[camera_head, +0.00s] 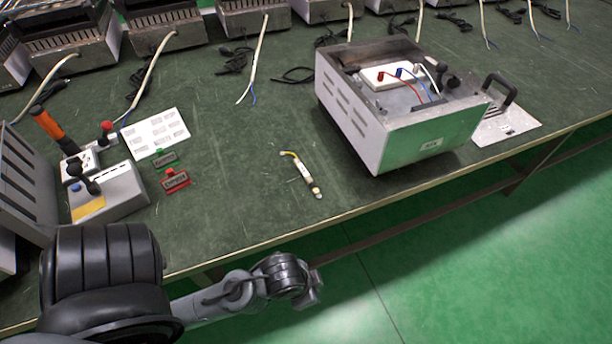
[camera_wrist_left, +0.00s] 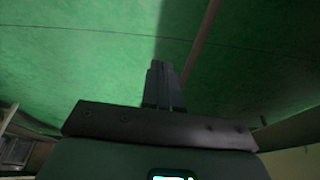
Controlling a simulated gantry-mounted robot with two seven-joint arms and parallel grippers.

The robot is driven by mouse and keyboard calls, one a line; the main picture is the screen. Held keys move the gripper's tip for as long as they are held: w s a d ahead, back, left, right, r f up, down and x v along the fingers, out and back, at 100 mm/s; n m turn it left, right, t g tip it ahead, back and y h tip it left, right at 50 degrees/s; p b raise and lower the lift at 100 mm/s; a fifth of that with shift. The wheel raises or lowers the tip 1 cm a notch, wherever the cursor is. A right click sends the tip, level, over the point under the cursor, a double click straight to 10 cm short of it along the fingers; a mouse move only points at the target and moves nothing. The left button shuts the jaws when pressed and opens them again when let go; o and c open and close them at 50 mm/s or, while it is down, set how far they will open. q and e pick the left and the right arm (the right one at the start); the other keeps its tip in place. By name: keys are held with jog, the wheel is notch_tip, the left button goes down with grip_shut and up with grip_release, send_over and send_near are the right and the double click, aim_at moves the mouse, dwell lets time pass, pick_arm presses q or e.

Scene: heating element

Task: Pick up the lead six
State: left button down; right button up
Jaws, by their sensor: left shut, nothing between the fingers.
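A short lead (camera_head: 304,174) with a yellow wire end, a white label and a pale tip lies alone on the green table, left of the open metal box. I cannot read its label. My left gripper (camera_head: 312,291) is off the table's front edge, below and apart from the lead. In the left wrist view its fingers (camera_wrist_left: 160,85) are shut and empty, over green floor. My right gripper is not in view.
An open metal box (camera_head: 425,143) with red, blue and white wires stands to the right. A control unit (camera_head: 112,192), red and green tags (camera_head: 175,180) and a white plate (camera_head: 155,133) are at left. Heaters with cords line the back. The table around the lead is clear.

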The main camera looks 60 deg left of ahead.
pick_arm(q)
jog(key=c, duration=1.8)
grip_release()
jog(key=shift+c, duration=0.2)
jog(key=o, duration=0.9)
